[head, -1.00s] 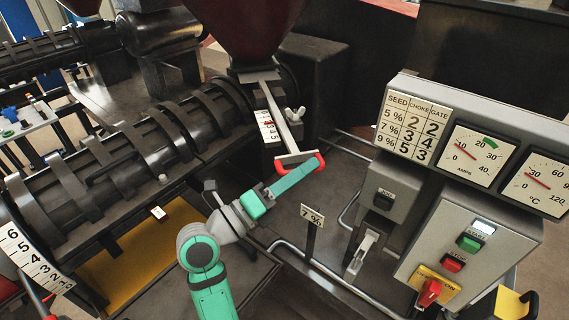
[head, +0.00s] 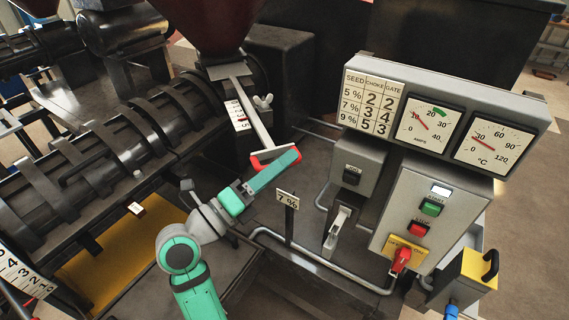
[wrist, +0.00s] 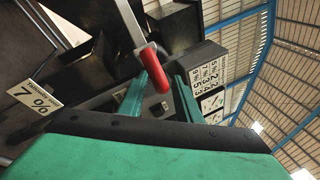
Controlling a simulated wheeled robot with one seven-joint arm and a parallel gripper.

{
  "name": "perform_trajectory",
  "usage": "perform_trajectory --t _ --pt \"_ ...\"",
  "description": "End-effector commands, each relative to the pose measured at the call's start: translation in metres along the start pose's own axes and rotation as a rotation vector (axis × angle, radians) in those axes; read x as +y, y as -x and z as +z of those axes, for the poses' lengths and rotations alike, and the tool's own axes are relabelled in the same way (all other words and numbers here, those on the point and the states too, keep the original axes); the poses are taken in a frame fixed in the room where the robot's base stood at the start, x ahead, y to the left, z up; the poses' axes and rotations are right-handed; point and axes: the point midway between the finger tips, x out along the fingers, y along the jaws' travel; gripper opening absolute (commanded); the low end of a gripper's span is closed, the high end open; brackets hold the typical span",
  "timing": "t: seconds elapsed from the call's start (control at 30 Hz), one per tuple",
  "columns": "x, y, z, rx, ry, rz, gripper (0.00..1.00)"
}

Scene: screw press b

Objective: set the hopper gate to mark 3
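The hopper gate (head: 253,112) is a long pale metal slide coming out from under the dark red hopper (head: 212,28). A red handle (head: 259,161) is at its near end. Beside the slide is a white numbered scale (head: 237,115) with a small red mark; which number it stands at is too small to read. My teal gripper (head: 275,164) is at the handle. In the wrist view the red handle (wrist: 154,69) lies between my two fingers (wrist: 160,88). Whether both fingers press on it is not clear.
A control box (head: 430,215) with gauges and a seed, choke and gate table (head: 370,101) stands to the right. A 7 % sign (head: 287,198) on a post and a lever (head: 338,230) stand near my arm. The ribbed press barrel (head: 110,150) is left.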

Motion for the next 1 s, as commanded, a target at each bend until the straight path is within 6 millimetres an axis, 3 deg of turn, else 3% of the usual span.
perform_trajectory --t 0.4,0.6,1.0 --pt "0.000 0.069 0.000 -0.001 0.001 0.000 0.31" --pt "-0.001 0.093 -0.002 0.004 0.001 -0.003 0.31" --pt "-0.001 0.101 -0.004 0.010 0.002 -0.006 0.31"
